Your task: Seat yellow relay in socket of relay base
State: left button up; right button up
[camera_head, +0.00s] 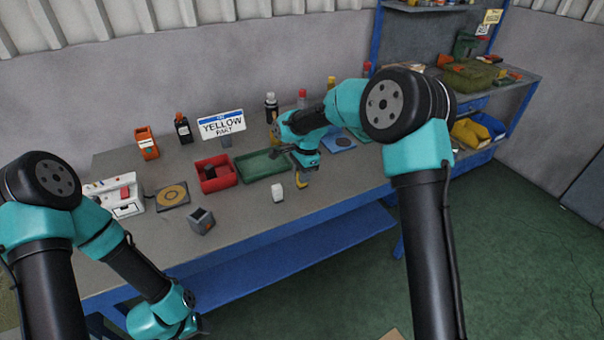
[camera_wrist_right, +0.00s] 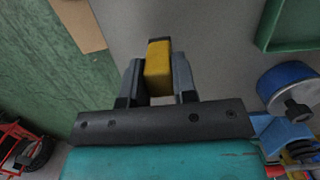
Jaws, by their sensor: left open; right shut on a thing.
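The yellow relay (camera_wrist_right: 158,68) is a yellow block with a dark end, clamped between the fingers of my right gripper (camera_wrist_right: 157,85). In the head view my right gripper (camera_head: 301,175) holds it above the bench, in front of the green tray; little of the relay shows there. A grey block with a dark opening on top, apparently the relay base (camera_head: 201,222), stands near the bench's front edge, well left of my right gripper. My left gripper (camera_head: 203,329) is low at the bottom edge, in front of the bench, open and mostly hidden by its wrist.
A red bin (camera_head: 230,184) holding a dark item and a green tray (camera_head: 262,178) lie mid-bench. A yellow-ringed pad (camera_head: 162,203) and a white box (camera_head: 128,209) are at left.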

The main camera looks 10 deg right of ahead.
jog(key=s+a+r, duration=0.1)
jog(key=s+a, duration=0.2)
jog(key=s, duration=1)
jog(key=shift+s+r, duration=0.15)
jog(key=shift+s, duration=0.25)
